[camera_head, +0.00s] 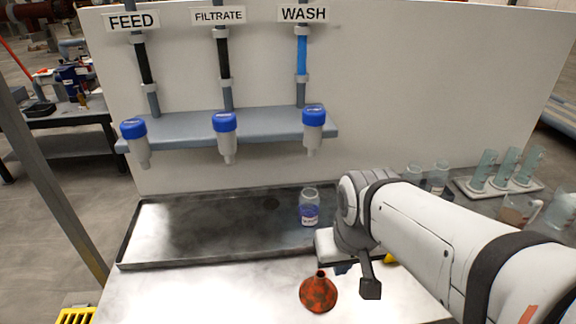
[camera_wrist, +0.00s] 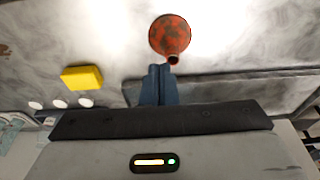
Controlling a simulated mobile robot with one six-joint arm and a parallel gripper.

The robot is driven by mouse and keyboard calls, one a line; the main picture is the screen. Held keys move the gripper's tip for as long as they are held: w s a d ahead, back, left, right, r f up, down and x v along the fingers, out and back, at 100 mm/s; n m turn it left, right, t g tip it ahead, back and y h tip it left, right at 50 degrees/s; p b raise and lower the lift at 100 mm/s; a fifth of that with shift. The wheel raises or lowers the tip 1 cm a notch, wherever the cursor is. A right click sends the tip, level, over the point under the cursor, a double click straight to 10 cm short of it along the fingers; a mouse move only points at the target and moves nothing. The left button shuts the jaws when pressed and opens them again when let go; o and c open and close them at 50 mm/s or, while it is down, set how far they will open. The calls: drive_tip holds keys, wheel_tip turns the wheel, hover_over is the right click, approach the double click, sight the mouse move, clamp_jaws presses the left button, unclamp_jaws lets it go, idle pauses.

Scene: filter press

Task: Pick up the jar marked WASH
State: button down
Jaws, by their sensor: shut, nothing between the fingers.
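A clear jar (camera_head: 309,208) with purple-blue liquid and a white label stands upright in the dark tray (camera_head: 200,260), near its right part. The label's small print is too small to read. Two more jars (camera_head: 438,178) stand further right behind my arm, partly hidden; their labels cannot be read. The WASH sign (camera_head: 303,13) is on the panel above the right-hand tap. My gripper (camera_wrist: 160,72) is shut and empty, its blue fingers together beside the funnel's narrow end in the wrist view. In the head view it is mostly hidden by my wrist.
An orange-red funnel (camera_head: 318,292) lies on the bench in front of the tray; it also shows in the wrist view (camera_wrist: 170,35). A yellow block (camera_wrist: 82,77) and white caps (camera_wrist: 60,103) lie nearby. Blue-capped taps (camera_head: 224,123) hang from the shelf. A cylinder rack (camera_head: 500,187) stands right.

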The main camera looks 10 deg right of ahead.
sight(309, 197)
drive_tip(key=c, duration=2.2)
unclamp_jaws()
